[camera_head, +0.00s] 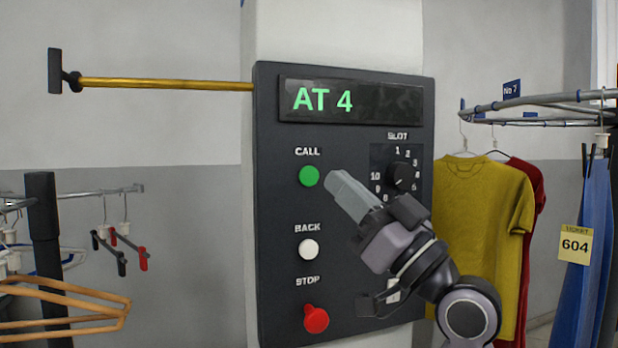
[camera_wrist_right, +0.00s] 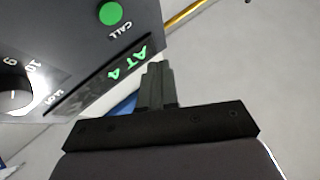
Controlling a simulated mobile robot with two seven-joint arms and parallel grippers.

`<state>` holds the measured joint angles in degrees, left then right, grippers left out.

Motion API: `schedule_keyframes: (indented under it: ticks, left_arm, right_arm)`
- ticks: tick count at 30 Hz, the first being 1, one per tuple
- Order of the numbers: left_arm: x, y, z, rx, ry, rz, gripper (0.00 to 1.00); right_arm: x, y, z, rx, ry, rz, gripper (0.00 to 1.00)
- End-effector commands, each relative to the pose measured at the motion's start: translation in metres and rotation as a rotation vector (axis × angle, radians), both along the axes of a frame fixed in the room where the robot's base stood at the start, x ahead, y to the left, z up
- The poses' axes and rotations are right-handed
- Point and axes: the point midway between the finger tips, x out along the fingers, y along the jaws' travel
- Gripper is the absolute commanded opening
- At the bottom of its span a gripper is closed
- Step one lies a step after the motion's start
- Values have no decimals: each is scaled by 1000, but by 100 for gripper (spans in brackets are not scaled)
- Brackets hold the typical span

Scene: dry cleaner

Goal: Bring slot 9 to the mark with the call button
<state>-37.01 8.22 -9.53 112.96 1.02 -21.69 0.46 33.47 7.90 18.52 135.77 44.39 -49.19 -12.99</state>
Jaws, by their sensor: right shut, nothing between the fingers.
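A dark control panel (camera_head: 277,210) on a pale column carries a display (camera_head: 350,101) reading "AT 4". The green CALL button (camera_head: 309,176) sits below it; it also shows in the wrist view (camera_wrist_right: 111,13). The round SLOT dial (camera_head: 400,175) is at the panel's right, partly hidden by my gripper; its edge shows in the wrist view (camera_wrist_right: 14,98). I cannot tell clearly which number its pointer marks. My right gripper (camera_head: 337,183) is shut and empty, its tips in front of the panel just right of the CALL button, seemingly apart from it. My left gripper is out of view.
A white BACK button (camera_head: 308,249) and a red STOP button (camera_head: 316,319) sit below CALL. A yellow bar (camera_head: 165,84) extends left from the panel. Hangers (camera_head: 65,305) hang at left. A yellow shirt (camera_head: 480,215) and blue trousers ticketed 604 (camera_head: 592,275) hang from a rail at right.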

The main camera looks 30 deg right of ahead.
Motion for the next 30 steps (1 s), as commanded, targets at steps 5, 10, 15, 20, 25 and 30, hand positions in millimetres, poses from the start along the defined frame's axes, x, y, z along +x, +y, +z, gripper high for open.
schedule_keyframes:
  ticks: [5,10,15,20,25,30]
  left_arm:
    - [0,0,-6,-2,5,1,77]
    - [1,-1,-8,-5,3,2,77]
    - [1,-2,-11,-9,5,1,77]
    - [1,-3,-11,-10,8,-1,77]
    - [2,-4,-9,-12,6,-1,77]
    - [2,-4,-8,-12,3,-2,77]
  right_arm:
    - [24,-6,-1,2,1,2,0]
    - [47,-11,-1,3,0,2,0]
    - [66,-15,-1,-1,1,1,0]
    - [74,-18,0,0,-1,0,0]
    - [77,-18,0,0,0,0,0]
    - [77,-18,0,0,-1,0,0]
